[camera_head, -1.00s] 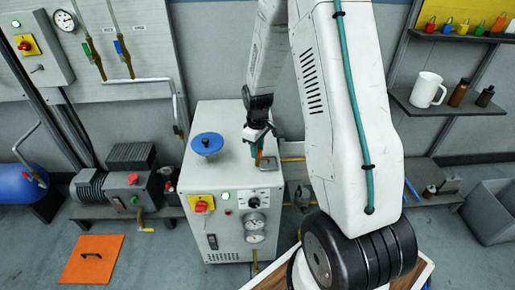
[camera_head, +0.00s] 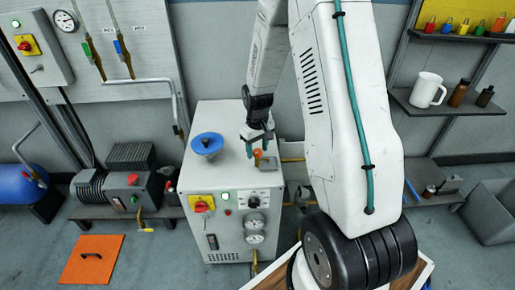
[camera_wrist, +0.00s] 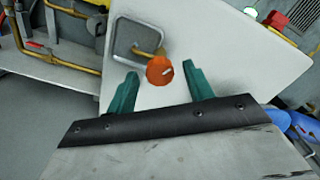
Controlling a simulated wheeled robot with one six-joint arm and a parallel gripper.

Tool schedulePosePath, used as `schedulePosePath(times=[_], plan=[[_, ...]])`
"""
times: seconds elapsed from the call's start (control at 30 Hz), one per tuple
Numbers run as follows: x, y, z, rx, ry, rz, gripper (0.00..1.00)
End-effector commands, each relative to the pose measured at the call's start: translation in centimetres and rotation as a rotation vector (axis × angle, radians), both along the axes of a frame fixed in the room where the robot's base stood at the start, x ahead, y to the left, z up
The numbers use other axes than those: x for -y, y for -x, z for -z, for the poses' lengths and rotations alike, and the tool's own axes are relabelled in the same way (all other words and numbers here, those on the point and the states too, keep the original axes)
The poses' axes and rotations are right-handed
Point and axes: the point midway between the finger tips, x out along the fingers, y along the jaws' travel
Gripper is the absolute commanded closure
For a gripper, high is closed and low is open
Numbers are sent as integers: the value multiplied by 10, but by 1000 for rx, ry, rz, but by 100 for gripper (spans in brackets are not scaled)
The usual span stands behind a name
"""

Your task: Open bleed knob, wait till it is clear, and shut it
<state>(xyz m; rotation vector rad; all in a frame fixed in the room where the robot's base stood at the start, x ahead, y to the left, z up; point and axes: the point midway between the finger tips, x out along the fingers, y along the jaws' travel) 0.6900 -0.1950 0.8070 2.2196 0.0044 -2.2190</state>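The orange bleed knob (camera_head: 257,153) sits on top of the white cabinet (camera_head: 222,172), near its right edge. In the wrist view the round knob (camera_wrist: 158,71) shows a small pale mark, with a short brass piece behind it. My gripper (camera_head: 257,148) is at the knob, pointing down. In the wrist view its two teal fingers (camera_wrist: 160,76) are spread, one on each side of the knob, with gaps visible on both sides. A square grey-rimmed dish (camera_wrist: 116,43) lies beside the knob; nothing clear can be told about its contents.
A yellow-plated red switch (camera_head: 201,204) and gauges (camera_head: 255,224) are on the cabinet front. Brass pipes (camera_wrist: 75,12) run beside the cabinet. A shelf with a white mug (camera_head: 427,90) is at right.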

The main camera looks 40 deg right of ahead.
Motion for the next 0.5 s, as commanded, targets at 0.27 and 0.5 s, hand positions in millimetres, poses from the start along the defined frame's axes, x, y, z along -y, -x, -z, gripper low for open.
schedulePosePath(times=[0.27,0.5], plan=[[0,-1,-19,4,1,0,48],[0,-1,-60,4,1,0,48]])
